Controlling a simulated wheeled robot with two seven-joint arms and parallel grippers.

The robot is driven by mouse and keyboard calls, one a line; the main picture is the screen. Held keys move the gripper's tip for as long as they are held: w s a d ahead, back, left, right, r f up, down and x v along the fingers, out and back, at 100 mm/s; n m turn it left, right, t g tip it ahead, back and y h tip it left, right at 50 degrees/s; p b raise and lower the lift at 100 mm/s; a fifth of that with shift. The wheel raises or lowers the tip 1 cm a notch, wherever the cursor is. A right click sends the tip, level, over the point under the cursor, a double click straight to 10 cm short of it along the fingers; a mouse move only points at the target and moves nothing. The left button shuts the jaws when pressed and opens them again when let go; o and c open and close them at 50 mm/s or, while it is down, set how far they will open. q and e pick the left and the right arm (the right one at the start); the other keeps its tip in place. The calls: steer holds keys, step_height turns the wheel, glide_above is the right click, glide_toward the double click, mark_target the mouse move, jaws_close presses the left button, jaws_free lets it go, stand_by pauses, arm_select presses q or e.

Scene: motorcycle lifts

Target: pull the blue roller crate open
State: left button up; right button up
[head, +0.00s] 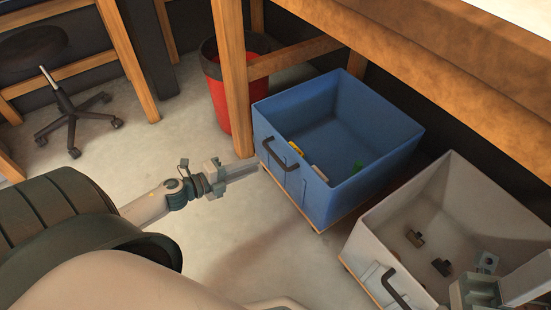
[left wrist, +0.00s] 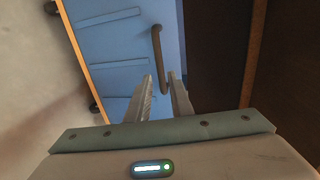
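The blue roller crate (head: 375,122) stands on the floor partly under the wooden bench, with a dark bar handle (head: 284,153) on its front wall. Its front wall (left wrist: 110,50) and handle (left wrist: 157,55) also show in the left wrist view. My left gripper (head: 254,167) is close in front of the handle. Its fingers (left wrist: 160,78) are apart, with the lower part of the handle showing in line with the gap; I cannot tell whether they touch it. My right gripper (head: 487,272) is over the grey crate at the lower right, cut by the frame; its fingers are unclear.
The grey crate (head: 420,200), with a few dark parts inside, stands right of the blue one. A wooden bench leg (head: 233,80) and a red bin (head: 216,92) are behind my left gripper. A wheeled stool (head: 70,115) is far left. Floor before the blue crate is clear.

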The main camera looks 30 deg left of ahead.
mark_target(275, 155)
arm_select(q)
steer(key=b+x, duration=0.1)
steer(key=x, duration=0.8)
steer(key=shift+w+d+b, duration=0.1)
steer(key=shift+w+b, duration=0.25)
steer(key=shift+w, duration=0.05)
steer(key=shift+c, duration=0.3)
jaws_close()
